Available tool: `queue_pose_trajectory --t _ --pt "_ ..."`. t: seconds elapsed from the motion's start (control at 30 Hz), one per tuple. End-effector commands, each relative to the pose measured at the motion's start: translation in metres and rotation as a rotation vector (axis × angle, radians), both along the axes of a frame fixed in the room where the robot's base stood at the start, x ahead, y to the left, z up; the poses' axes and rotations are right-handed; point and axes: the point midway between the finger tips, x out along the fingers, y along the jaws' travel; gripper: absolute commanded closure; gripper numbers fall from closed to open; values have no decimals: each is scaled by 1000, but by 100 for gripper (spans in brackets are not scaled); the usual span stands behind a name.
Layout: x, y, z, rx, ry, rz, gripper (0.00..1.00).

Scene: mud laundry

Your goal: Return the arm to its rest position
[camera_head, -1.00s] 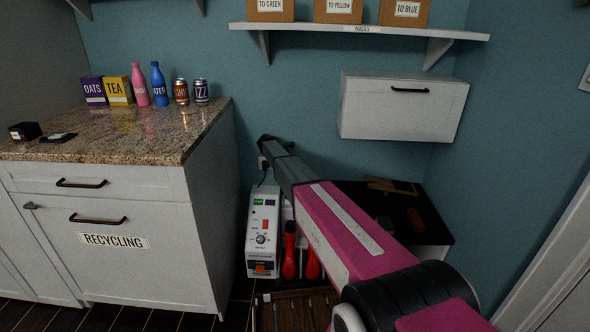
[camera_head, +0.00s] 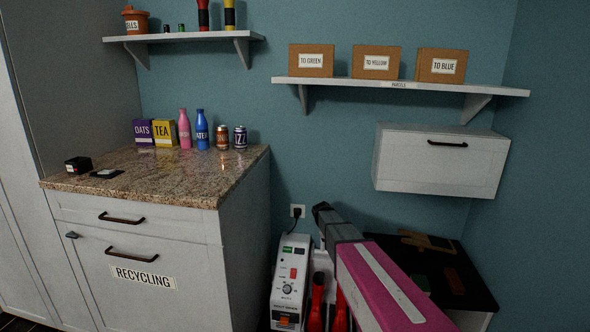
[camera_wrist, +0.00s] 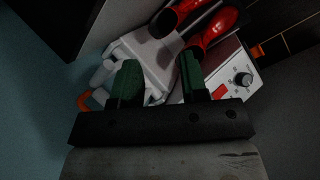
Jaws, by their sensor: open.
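My gripper (camera_wrist: 158,80) shows in the wrist view with its two green-padded fingers apart and nothing between them. In the head view my magenta and grey arm reaches from the bottom edge toward the back wall. The gripper end (camera_head: 322,212) is small and dark there, so its fingers are hard to make out. It is near the wall, above and right of a white control box (camera_head: 290,285). Beyond the fingers, the wrist view shows a white object (camera_wrist: 150,55), red-handled items (camera_wrist: 212,27) and the box's dial side (camera_wrist: 232,80).
A granite-topped counter (camera_head: 215,185) stands left. A dark-topped low table (camera_head: 470,292) lies right of the arm, below a white wall cabinet (camera_head: 440,170). A parcel shelf (camera_head: 345,82) is above. Red-handled items (camera_head: 316,300) stand beside the control box.

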Motion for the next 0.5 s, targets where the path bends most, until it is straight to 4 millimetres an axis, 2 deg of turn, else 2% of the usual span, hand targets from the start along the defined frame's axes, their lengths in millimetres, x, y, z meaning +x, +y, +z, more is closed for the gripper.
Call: queue_pose_trajectory --t 0.03,0.2,0.33,0.4,0.5 --pt "-50 -7 3 45 -29 -71 60" --pt "-156 -13 3 202 -123 -347 60" --pt "-221 -13 8 302 -170 -544 60" --pt "-245 -12 11 342 -189 -629 60" --pt "-267 -10 14 381 -202 -714 60"
